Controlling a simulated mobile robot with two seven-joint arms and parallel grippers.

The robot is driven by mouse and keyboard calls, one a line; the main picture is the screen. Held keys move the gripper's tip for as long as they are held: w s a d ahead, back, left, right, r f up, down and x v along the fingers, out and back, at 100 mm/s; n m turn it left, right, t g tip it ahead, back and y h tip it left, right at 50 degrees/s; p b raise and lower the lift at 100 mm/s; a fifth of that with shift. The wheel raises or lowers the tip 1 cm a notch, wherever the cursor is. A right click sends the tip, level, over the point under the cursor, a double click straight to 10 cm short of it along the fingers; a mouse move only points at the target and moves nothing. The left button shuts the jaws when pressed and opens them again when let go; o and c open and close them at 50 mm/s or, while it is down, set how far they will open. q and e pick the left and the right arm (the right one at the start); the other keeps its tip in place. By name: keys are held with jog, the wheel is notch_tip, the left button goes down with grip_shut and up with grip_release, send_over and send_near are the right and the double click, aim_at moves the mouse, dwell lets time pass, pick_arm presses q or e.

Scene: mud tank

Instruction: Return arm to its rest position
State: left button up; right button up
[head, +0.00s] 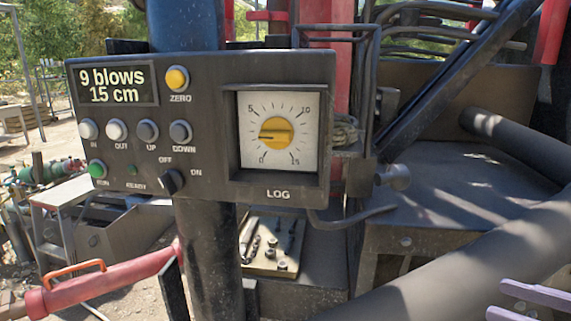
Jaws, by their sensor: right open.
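My right gripper (520,304) shows at the bottom right corner as two purple fingers, apart and with nothing between them. It is well to the right of and below the dark control box (215,180) and touches nothing that I can see. The rest of the right arm is outside the picture or cannot be made out. My left gripper is not in view.
The control box stands on a dark post (210,255). Its display (113,85) reads "9 blows 15 cm", and a yellow dial knob (277,133) is on its right. A thick dark pipe (470,265) crosses the lower right. A red bar (110,283) is at lower left.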

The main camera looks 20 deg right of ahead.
jog(key=a+f+m+g+h, duration=0.3)
jog(key=a+f+h, duration=0.25)
jog(key=a, duration=0.35)
jog(key=s+a+r+g, duration=0.4)
jog(key=s+a+g, duration=0.35)
jog(key=s, duration=0.45)
notch_tip(320, 180, up, 27)
jog(key=p, duration=2.7)
jog(key=shift+d+f, duration=0.15)
jog(key=shift+d, duration=0.05)
